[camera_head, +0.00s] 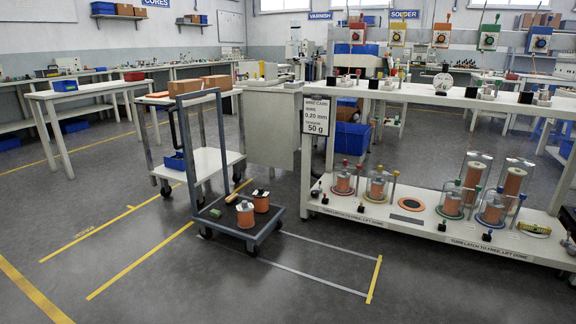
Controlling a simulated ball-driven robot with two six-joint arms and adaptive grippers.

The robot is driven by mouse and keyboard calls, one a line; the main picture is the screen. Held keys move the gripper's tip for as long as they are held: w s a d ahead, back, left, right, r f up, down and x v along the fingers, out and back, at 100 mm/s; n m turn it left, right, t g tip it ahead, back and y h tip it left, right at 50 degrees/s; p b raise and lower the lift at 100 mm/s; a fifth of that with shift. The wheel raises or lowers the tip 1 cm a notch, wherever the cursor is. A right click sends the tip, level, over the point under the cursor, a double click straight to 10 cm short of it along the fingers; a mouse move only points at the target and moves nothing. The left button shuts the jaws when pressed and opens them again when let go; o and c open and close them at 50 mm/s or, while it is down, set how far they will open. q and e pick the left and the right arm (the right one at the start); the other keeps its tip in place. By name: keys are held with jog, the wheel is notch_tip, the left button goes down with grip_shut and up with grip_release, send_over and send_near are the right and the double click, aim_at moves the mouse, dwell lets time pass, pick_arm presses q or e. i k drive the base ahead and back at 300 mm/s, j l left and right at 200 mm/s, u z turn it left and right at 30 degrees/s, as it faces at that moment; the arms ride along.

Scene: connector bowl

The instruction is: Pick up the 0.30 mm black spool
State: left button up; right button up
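Neither of my grippers is in view. Two copper-coloured spools, one nearer (245,216) and one farther (261,203), stand upright on the low deck of a dark push cart (246,229). Copper spools under clear domes stand on the bench's low shelf: one by a red-topped post (343,182), one with yellow trim (377,188), one with green (452,203) and one with blue (492,211). Size labels are unreadable; I cannot tell which spool is the 0.30 mm black one.
A sign (316,115) on the bench reads wire 0.20 mm, 50 g. Two taller spools (472,176) (513,186) stand farther back on the shelf. A white trolley (205,165) stands behind the cart. The floor (230,285) in front is clear, with yellow and grey lines.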

aim_at(261, 196)
jog(key=i+j+z, duration=0.1)
jog(key=i+z, duration=0.15)
jog(key=i, duration=1.5)
jog(key=i+u, duration=0.3)
jog(key=i, duration=0.2)
jog(key=i+l+u, duration=0.15)
jog(key=i+u, duration=0.2)
jog(key=i, duration=0.1)
